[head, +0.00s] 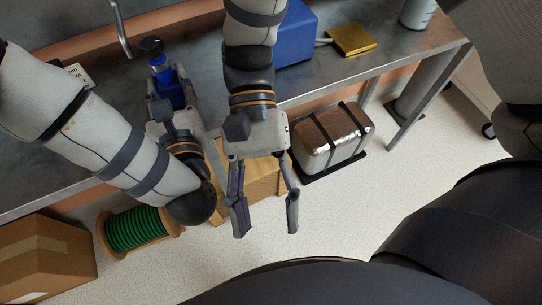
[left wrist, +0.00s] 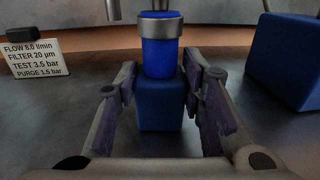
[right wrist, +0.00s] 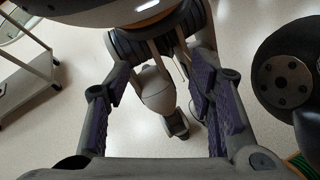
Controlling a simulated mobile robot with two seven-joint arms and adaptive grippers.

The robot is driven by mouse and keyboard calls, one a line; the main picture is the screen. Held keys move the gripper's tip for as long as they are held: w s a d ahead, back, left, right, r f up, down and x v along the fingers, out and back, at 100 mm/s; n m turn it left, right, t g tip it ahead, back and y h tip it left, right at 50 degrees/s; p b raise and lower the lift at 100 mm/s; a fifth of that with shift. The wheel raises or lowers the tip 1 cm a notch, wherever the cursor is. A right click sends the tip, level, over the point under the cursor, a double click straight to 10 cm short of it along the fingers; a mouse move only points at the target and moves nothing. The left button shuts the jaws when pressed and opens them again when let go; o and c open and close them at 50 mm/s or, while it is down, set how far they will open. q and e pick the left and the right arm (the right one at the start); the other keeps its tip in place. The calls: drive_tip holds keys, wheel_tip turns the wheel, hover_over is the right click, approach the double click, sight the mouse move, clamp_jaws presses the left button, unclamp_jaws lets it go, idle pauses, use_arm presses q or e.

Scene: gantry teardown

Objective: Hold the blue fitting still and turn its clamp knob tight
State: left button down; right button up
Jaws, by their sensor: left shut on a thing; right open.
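The blue fitting (head: 170,88) stands upright on the metal bench, with a black clamp knob (head: 152,47) on its top. In the left wrist view the fitting (left wrist: 160,100) has a square blue base, a round blue body and a metal collar (left wrist: 160,24); the knob is out of that view. My left gripper (head: 172,92) is shut on the fitting's blue base, a finger on each side. My right gripper (head: 265,222) is open and empty, pointing down in front of the bench, away from the knob. It also shows open in the right wrist view (right wrist: 165,95).
A label card (left wrist: 36,60) stands left of the fitting. A blue box (head: 297,35) and a gold block (head: 351,40) lie farther right on the bench (head: 300,88). A green spool (head: 138,229), cardboard box (head: 40,258) and strapped silver bundle (head: 333,138) are on the floor.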

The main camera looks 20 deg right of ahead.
drive_tip(key=shift+s+d+f, duration=0.1)
drive_tip(key=shift+d+f, duration=0.1)
drive_tip(key=shift+f, duration=0.25)
drive_tip(key=shift+s+d+f, duration=0.1)
drive_tip(key=shift+d+f, duration=0.05)
drive_tip(key=shift+f, duration=0.25)
